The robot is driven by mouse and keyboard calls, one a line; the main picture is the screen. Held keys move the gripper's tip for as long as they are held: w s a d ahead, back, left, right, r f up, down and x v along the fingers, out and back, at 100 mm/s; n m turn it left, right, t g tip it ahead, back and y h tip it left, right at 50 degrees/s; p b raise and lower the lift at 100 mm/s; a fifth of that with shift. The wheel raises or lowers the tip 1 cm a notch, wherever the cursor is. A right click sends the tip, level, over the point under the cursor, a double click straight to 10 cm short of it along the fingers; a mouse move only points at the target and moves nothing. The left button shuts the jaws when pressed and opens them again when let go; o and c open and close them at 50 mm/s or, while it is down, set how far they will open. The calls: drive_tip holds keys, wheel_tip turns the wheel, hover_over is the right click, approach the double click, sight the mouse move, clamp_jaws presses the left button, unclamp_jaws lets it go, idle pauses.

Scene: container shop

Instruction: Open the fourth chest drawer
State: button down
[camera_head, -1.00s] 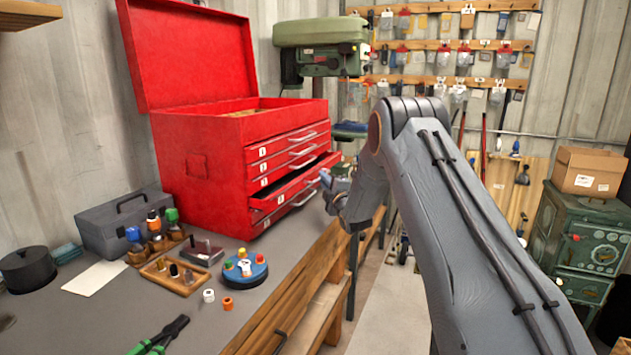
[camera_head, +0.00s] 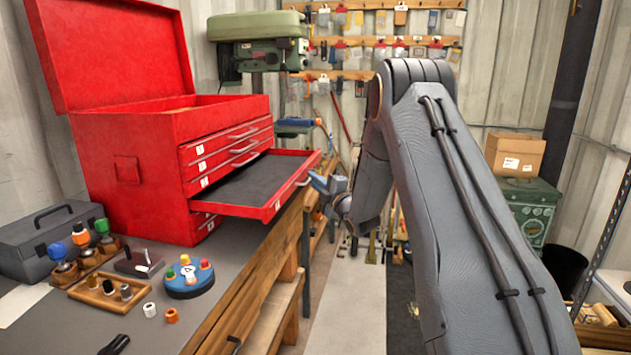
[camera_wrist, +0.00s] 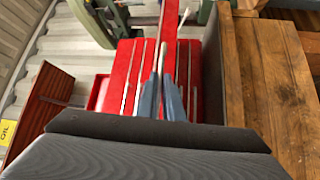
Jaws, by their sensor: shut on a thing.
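The red tool chest (camera_head: 140,175) stands on the grey workbench with its lid up. Its fourth drawer (camera_head: 265,207) is pulled far out, showing an empty dark lining. The three drawers above it (camera_head: 225,155) are shut, and another front shows below it. My gripper (camera_head: 318,183) is at the front of the open drawer, shut on its silver handle (camera_head: 303,181). In the wrist view, the blue-grey fingers (camera_wrist: 163,90) reach to the red drawer fronts (camera_wrist: 122,75) and their silver handles; the exact grip is partly hidden.
On the bench (camera_head: 215,275) are a grey toolbox (camera_head: 45,235), a wooden tray (camera_head: 105,292) and a round blue holder (camera_head: 188,282). A green drill press (camera_head: 257,40) stands behind the chest. Clear floor (camera_head: 345,305) lies right of the bench.

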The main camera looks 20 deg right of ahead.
drive_tip(key=c, duration=1.9)
unclamp_jaws()
drive_tip(key=b+v, duration=0.2)
drive_tip(key=v, duration=0.5)
drive_tip(key=shift+s, duration=0.35)
drive_tip(key=shift+f, duration=0.15)
